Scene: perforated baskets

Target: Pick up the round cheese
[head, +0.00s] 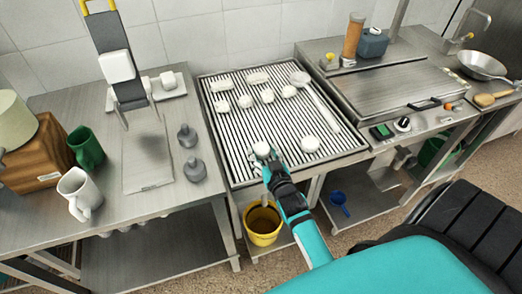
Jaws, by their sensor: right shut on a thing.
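My right gripper (266,161) reaches in from the lower right to the front edge of the ribbed draining tray (225,150). It is shut on a small white round cheese (262,149) at its tip. I cannot tell whether this cheese still touches the tray. Another round white cheese (310,144) lies on the ribs to the right of the gripper. My left gripper is not in view.
A white ladle (318,102) lies along the tray's right side. On the left table stand two grey weights (194,171), a white mug (78,190) and a green mug (87,148). A yellow bucket (262,224) stands below my gripper. The tray's middle is mostly clear.

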